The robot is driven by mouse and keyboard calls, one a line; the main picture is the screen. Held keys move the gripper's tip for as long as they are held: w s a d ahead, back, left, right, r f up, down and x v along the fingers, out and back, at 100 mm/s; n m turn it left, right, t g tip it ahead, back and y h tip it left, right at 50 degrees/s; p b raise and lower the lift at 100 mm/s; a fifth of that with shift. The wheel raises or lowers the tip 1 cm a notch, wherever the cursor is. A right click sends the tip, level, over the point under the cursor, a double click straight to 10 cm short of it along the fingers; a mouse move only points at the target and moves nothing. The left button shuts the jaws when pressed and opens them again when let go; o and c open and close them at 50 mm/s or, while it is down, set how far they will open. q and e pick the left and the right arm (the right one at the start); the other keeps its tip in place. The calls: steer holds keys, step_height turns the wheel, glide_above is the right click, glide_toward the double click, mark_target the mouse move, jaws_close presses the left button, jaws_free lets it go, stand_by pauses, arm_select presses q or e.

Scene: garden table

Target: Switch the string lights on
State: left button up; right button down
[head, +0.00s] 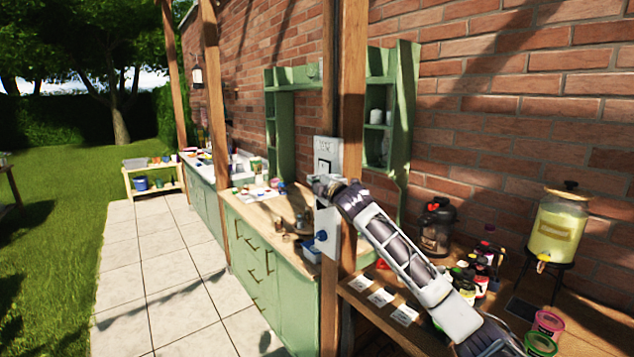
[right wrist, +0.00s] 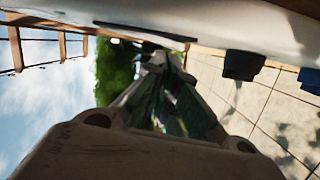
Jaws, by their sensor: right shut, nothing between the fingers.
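A white switch box (head: 327,155) with a label and a dark-edged switch is fixed to the wooden post in the head view. My right gripper (head: 324,186) is shut and empty at the post, just below this switch; I cannot tell whether it touches it. Below it is a second white box (head: 325,232) with a blue knob (head: 321,236). In the right wrist view my right gripper (right wrist: 162,62) points along a pale box face (right wrist: 215,22), with a dark blue knob (right wrist: 243,65) to its right. String lights cannot be made out clearly. My left gripper is not in view.
The wooden post (head: 352,90) stands before a green cabinet (head: 275,285) with a cluttered worktop. A wooden table (head: 375,318) at right holds bottles, cards and a drink dispenser (head: 558,228). The paved path (head: 150,265) at left is clear.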

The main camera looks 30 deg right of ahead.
steer(key=shift+d+f, duration=0.1)
steer(key=shift+d, duration=0.1)
steer(key=shift+d+n, duration=0.25)
steer(key=shift+n, duration=0.15)
steer(key=shift+w+a+f+p, duration=0.1)
steer(key=shift+f+p, duration=0.05)
steer(key=shift+p, duration=0.15)
